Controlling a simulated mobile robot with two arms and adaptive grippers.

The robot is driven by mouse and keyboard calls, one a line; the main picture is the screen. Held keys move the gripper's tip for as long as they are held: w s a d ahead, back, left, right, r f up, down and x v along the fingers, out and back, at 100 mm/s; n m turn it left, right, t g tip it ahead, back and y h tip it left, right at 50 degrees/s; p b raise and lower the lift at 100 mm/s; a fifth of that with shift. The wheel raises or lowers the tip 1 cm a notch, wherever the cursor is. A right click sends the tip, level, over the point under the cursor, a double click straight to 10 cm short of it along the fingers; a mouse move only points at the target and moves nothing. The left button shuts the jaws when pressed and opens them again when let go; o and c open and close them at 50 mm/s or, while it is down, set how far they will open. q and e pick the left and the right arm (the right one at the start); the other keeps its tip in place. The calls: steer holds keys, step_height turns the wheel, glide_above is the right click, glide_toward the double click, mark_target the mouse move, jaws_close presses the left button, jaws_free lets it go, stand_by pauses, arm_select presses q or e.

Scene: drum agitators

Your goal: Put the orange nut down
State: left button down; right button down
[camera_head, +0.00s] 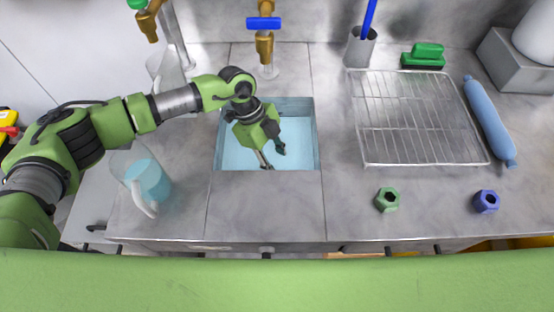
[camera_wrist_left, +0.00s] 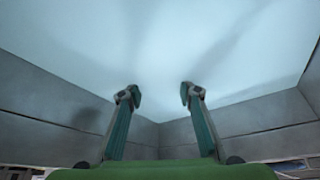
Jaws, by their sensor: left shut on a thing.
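My left gripper (camera_head: 271,155) reaches down into the light-blue sink basin (camera_head: 228,148). In the left wrist view its two fingers (camera_wrist_left: 158,95) stand apart, and nothing shows between them. The pale water (camera_wrist_left: 160,45) fills the view beyond the fingertips. No orange nut shows in either view; I cannot tell where it is. A green nut (camera_head: 387,200) and a blue nut (camera_head: 487,201) stand on the counter to the right. My right gripper is out of view.
A wire rack (camera_head: 412,115) lies right of the sink, with a blue rolling pin-like cylinder (camera_head: 488,120) beside it. A pitcher of blue liquid (camera_head: 148,182) stands left. Taps (camera_head: 264,45) rise behind the sink. Counter in front of the rack is mostly clear.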

arm_select(q)
steer(key=shift+f, duration=0.1)
steer(key=c, duration=1.5)
jaws_free()
steer(key=shift+w+a+r, duration=0.1)
steer(key=shift+a+r, duration=0.05)
steer(key=shift+r, duration=0.15)
steer(key=b+v, duration=0.1)
steer(key=v, duration=1)
steer(key=shift+r+b, duration=0.3)
steer(key=shift+r, duration=0.05)
